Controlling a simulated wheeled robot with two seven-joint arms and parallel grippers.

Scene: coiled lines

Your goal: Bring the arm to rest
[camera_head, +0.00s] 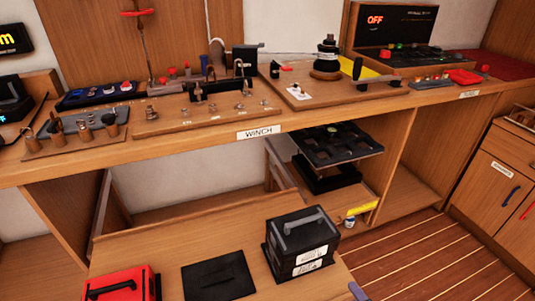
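A dark winch-like drum (327,62) stands upright on a board on the bench, right of centre. I see no coiled line clearly.
A lower wooden surface (160,245) in front carries a black box with a handle (301,243), a flat black mat (218,277) and a red box (122,284). A black tray (336,146) sits under the bench. Striped floor (420,262) is open at right.

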